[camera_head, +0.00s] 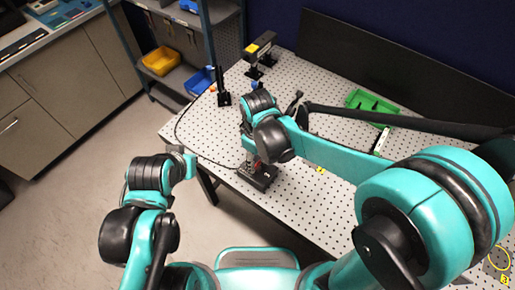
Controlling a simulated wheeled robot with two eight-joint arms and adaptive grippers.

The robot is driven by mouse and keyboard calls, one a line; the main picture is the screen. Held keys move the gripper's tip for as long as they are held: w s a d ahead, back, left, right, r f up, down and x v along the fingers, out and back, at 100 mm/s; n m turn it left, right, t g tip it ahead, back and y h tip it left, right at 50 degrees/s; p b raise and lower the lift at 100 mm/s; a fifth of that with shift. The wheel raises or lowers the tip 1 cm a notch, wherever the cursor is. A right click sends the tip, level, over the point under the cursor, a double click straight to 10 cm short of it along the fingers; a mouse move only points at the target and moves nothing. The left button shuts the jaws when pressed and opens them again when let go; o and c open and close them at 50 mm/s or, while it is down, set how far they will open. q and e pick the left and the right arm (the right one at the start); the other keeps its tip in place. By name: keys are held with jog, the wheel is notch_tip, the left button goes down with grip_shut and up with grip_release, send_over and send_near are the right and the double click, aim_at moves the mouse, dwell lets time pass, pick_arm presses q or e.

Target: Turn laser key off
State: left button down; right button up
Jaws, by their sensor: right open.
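A small black box (262,180) stands at the front left edge of the perforated table. It is probably the laser's key unit, but the key itself cannot be made out. My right gripper (252,164) is at the box, just above or against its top and left side. It is open; my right wrist partly hides it and the box. Whether a finger touches the key cannot be told. My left gripper (183,160) is beyond the table's left edge, apart from the box. It is small and seen end-on, so its jaws are unclear.
The perforated table (225,135) carries a black and yellow device (261,46) at the back, a black upright post (222,88) and a green tray (371,103). A thin cable runs along the left edge. A shelf with a yellow bin (161,61) stands behind left.

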aim_at(258, 163)
notch_tip(258, 163, up, 10)
jog(key=shift+r, duration=0.15)
dwell(0.6)
jog(key=s+d+f+m+t+b, duration=0.2)
jog(key=d+m, duration=0.3)
jog(key=d, duration=0.4)
jog(key=s+d+f+m+t+b, duration=0.3)
jog(key=d+f+m+t+b, duration=0.1)
jog(key=d, duration=0.4)
jog(key=shift+s+d+f+m+t, duration=0.2)
jog(key=shift+d+f+m+t, duration=0.25)
jog(key=shift+f+m, duration=0.4)
jog(key=shift+r, duration=0.15)
